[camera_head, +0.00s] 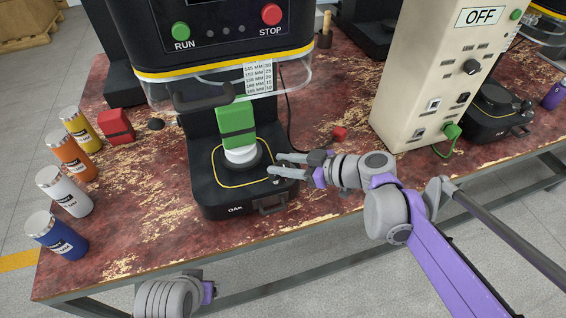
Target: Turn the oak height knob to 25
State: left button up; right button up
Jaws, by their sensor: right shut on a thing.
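The black seamer base marked OAK (213,197) stands on the worn red bench. A white card (258,79) above lists heights in MM beside numbers. My left arm's wrist (170,298) shows at the bottom edge; its fingertips do not show.
The seamer head with RUN and STOP buttons (225,35) overhangs the can. Several colored cans (64,191) line the left edge. A red block (116,126) lies near them. The front bench strip is clear.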

grip_shut()
jog(key=shift+s+r+m+t+h+p, duration=0.1)
jog(key=shift+m+t+h+p, duration=0.2)
jog(key=shift+m+t+p, duration=0.15)
jog(key=m+t+h+p, duration=0.2)
jog(key=shift+a+m+t, duration=0.1)
jog(key=shift+m+t, duration=0.25)
jog(key=shift+m+t+h+p, duration=0.5)
jog(key=shift+m+h, duration=0.2)
jog(key=shift+m, duration=0.1)
jog(key=shift+m+t+h, duration=0.4)
jog(key=shift+m+h, duration=0.1)
jog(key=shift+h, duration=0.1)
jog(key=shift+m+h, duration=0.6)
